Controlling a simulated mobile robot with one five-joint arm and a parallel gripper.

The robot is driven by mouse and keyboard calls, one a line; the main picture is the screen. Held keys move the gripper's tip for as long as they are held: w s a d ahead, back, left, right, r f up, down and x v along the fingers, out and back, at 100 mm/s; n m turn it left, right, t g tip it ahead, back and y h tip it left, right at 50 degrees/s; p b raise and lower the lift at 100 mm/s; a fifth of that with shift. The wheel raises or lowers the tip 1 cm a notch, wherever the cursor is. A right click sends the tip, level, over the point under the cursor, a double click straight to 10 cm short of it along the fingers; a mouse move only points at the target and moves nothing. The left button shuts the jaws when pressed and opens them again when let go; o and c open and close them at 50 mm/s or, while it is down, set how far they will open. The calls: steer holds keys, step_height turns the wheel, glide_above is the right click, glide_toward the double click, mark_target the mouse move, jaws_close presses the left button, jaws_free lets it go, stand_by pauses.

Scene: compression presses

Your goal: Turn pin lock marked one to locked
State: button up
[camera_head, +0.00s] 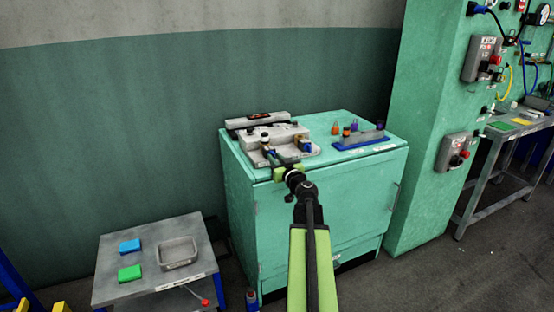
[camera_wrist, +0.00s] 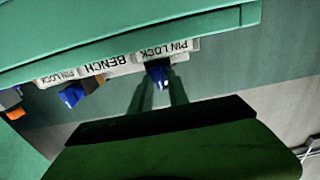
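A pale grey fixture (camera_head: 265,136) stands on the green cabinet top. Blue pin lock knobs sit at its front edge, the left one (camera_head: 271,153) and the right one (camera_head: 304,144) in the head view. My gripper (camera_head: 287,173) is just in front of that edge. The wrist view is upside down. One blue knob (camera_wrist: 158,72) under a "PIN LOCK" label (camera_wrist: 168,50) lies between or just beyond the tips of my gripper (camera_wrist: 159,85), whose fingers are apart. A second blue knob (camera_wrist: 72,95) lies left, by another "PIN LOCK" label (camera_wrist: 57,78). The lock numbers are not legible.
A blue rack (camera_head: 360,140) with coloured pegs is right of the fixture. A side table (camera_head: 130,285) holds a grey tray, a blue block and a green block. A green column (camera_head: 425,110) with red-buttoned boxes stands right.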

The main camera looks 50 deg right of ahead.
jaws_close()
steer(key=shift+s+d, duration=0.2)
steer(key=shift+d, duration=0.1)
steer(key=shift+a, duration=0.2)
steer(key=m, duration=1)
steer(key=shift+d+f, duration=0.1)
steer(key=m, duration=0.3)
steer(key=shift+m, duration=0.4)
steer(key=shift+f+m, duration=0.1)
steer(key=shift+m, duration=1.9)
